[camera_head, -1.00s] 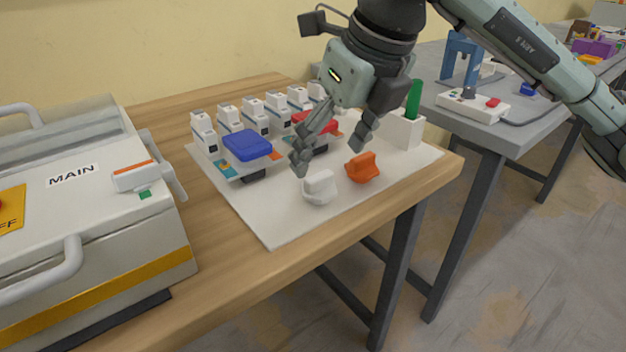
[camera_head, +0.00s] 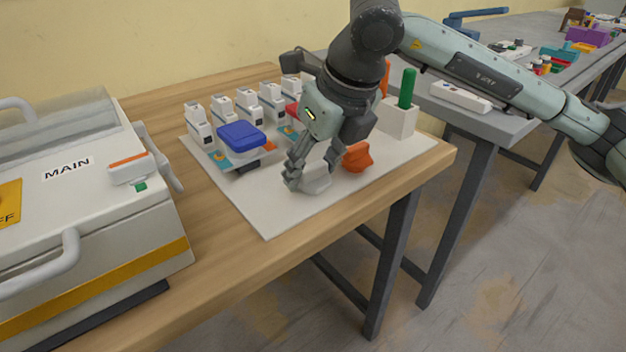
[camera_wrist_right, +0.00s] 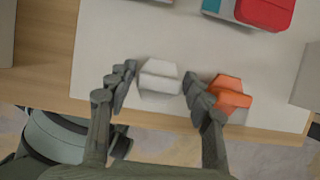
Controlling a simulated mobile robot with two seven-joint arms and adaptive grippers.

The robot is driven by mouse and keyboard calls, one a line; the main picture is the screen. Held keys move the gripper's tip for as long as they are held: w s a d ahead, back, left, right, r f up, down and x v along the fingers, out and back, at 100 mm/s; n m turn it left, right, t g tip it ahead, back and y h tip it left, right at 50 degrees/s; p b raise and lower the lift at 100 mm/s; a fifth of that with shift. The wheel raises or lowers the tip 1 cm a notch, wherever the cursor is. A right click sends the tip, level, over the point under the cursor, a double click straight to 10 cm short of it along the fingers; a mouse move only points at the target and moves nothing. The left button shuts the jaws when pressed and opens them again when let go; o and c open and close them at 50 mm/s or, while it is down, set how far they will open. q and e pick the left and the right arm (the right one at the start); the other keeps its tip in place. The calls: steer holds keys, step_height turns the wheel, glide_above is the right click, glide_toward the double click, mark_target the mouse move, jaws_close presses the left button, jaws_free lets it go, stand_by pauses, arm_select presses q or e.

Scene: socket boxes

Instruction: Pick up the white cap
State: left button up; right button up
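The white cap (camera_head: 315,180) sits on the white mat near its front edge, partly hidden behind my right gripper's fingers in the head view. My right gripper (camera_head: 308,178) is down around it. In the right wrist view the white cap (camera_wrist_right: 160,78) lies between the two open fingers of my right gripper (camera_wrist_right: 158,88), with a gap visible on both sides. The right finger is beside the orange cap (camera_wrist_right: 230,95) and overlaps it in the picture. My left gripper is not in view.
The orange cap also shows in the head view (camera_head: 357,157), right of the white one. A blue-topped box (camera_head: 241,137) and several white breakers stand behind. A white holder (camera_head: 398,119) with a green stick is at the right. The MAIN box (camera_head: 90,200) fills the left.

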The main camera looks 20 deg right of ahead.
steer(key=c, duration=0.4)
steer(key=shift+r, duration=0.1)
